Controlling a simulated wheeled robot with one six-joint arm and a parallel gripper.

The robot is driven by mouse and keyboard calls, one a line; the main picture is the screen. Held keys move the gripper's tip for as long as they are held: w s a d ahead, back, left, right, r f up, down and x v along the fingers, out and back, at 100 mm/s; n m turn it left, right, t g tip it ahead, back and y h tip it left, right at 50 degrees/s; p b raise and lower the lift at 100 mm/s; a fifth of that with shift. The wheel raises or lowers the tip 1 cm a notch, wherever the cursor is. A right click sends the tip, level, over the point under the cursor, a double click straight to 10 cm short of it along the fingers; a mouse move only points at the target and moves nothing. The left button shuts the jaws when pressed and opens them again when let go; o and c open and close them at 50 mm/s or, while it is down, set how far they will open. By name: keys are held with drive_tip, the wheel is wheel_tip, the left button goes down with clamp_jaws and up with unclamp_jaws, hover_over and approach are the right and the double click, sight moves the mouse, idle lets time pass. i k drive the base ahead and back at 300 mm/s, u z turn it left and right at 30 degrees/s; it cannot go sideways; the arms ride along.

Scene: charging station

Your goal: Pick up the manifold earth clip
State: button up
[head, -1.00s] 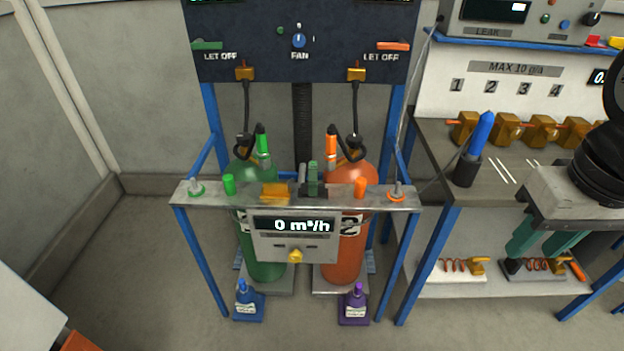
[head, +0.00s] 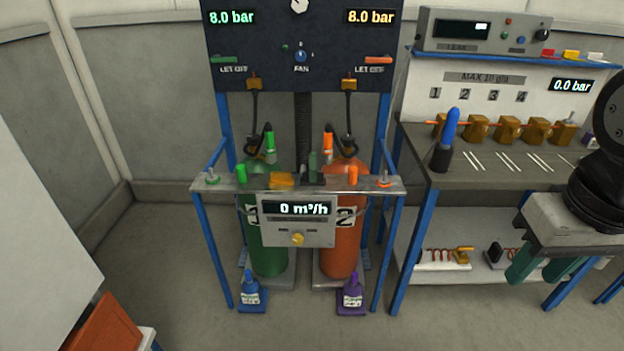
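No part in view is labelled as the manifold earth clip, and I cannot tell for certain which one it is. The metal rail (head: 335,184) in front of the two cylinders carries several small parts. A dark green upright clip-like piece (head: 313,165) stands at its middle on a black base. My gripper (head: 543,270) is at the right, pointing down in front of the bench, well apart from the rail. Its teal fingers are apart with nothing between them.
A green cylinder (head: 268,235) and an orange cylinder (head: 339,235) stand behind the rail. A grey bench (head: 500,175) with brass blocks and a blue-tipped tool (head: 446,138) is at the right.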

sight(313, 158)
drive_tip(key=u, duration=0.25)
drive_tip(key=i, duration=1.4)
drive_tip(key=z, duration=0.2)
